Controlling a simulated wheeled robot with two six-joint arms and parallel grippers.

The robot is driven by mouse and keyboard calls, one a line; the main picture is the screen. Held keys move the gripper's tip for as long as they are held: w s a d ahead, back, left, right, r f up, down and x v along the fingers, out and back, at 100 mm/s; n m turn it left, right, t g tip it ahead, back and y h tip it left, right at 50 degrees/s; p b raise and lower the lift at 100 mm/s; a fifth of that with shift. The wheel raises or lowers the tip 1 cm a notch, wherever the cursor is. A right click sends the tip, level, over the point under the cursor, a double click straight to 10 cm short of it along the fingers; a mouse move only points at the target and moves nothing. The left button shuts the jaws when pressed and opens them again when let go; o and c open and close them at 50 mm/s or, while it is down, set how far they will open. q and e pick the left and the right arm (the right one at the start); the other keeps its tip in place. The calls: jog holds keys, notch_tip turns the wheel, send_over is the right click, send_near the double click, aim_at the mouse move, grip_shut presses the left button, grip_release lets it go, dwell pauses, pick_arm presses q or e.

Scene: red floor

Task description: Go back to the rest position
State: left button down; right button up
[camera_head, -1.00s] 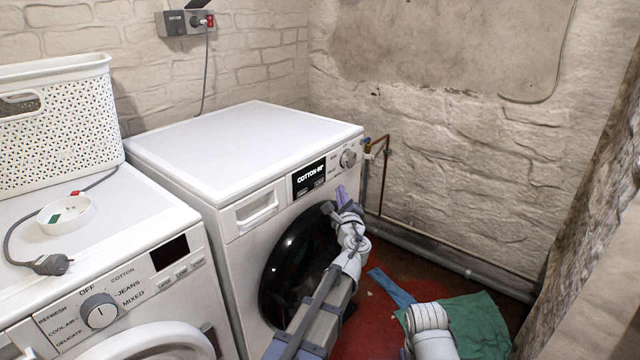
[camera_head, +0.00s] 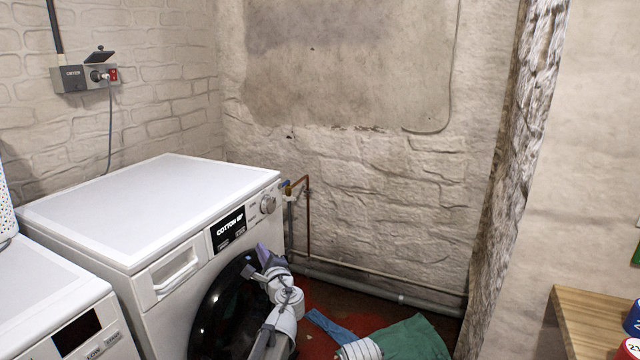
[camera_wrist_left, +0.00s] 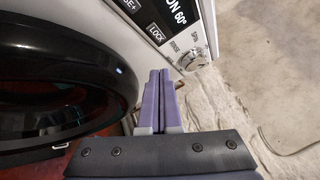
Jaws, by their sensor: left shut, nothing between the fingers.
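My left gripper (camera_head: 264,254) is in front of the white washing machine (camera_head: 152,213), beside the upper right of its dark round door (camera_head: 222,305). In the left wrist view its two purple fingers (camera_wrist_left: 158,98) are together with nothing between them. They point up toward the machine's control panel, beside the rim of the door (camera_wrist_left: 58,80). My left arm hides part of the door. My right gripper is not in view; a white arm part of mine shows at the bottom.
A green cloth (camera_head: 412,341) and a blue cloth (camera_head: 327,325) lie on the red floor. A second white machine (camera_head: 50,295) stands at the left. Pipes (camera_head: 350,284) run along the wall. A wooden table (camera_head: 590,312) with items on it is at the right.

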pick_arm(q)
jog(key=s+d+f+n+g+h, duration=0.2)
jog(key=s+d+f+n+g, duration=0.2)
jog(key=s+f+n+g, duration=0.65)
jog(key=s+d+f+n+g+h, duration=0.1)
jog(key=s+d+f+g+h, duration=0.1)
jog(key=s+d+f, duration=0.35)
jog(key=s+d+f+n+g+h, duration=0.1)
jog(key=s+d+f+g+h, duration=0.15)
jog(key=s, duration=0.65)
jog(key=s+d+f+n+g+h, duration=0.1)
jog(key=s+d+f+n, duration=0.2)
jog(key=s, duration=0.5)
notch_tip(320, 180, up, 35)
jog(key=d+m+p, duration=0.1)
jog(key=p, duration=3.4)
jog(key=shift+w, duration=0.35)
